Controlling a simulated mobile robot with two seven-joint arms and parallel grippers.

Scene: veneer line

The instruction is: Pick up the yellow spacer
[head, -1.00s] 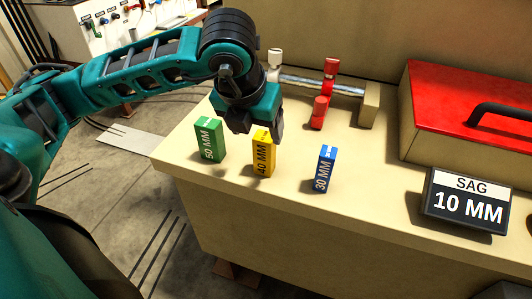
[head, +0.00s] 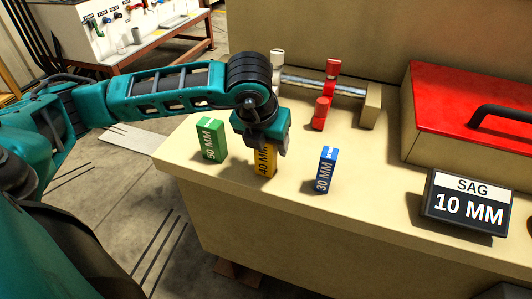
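The yellow spacer (head: 264,168), marked 40 MM, stands upright near the front edge of the beige bench. My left gripper (head: 265,145) is directly over it, fingers pointing down, and covers its upper part. One finger shows at the spacer's right side; I cannot tell whether the fingers touch or grip it. The green spacer (head: 210,139), marked 50 MM, stands to its left. The blue spacer (head: 326,170), marked 30 MM, stands to its right. My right gripper is not in view.
Behind the spacers is a fixture with a metal rod (head: 328,86) and red clamp parts (head: 321,113). A red-lidded box (head: 465,105) and a SAG 10 MM display (head: 467,203) stand at the right. The bench top (head: 375,165) is clear between the blue spacer and the display.

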